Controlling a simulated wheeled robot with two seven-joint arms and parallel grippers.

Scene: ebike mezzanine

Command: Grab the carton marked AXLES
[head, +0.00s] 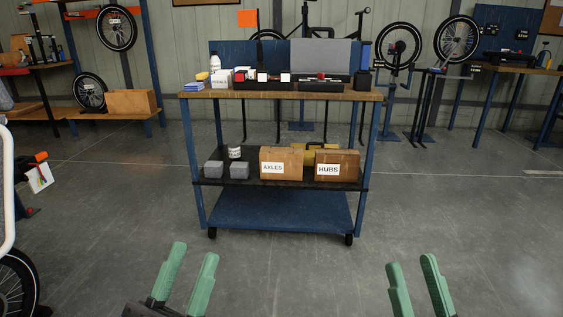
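The carton marked AXLES (281,157) is a light brown box with a white label on its front.
The HUBS carton (338,160) stands close right of it, with a yellow object (320,146) behind. Grey blocks (239,169) and a white jar (234,151) are to the left. The cart's wooden top (300,95) overhangs the shelf. A bike wheel (17,285) is at left; open floor lies before the cart.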

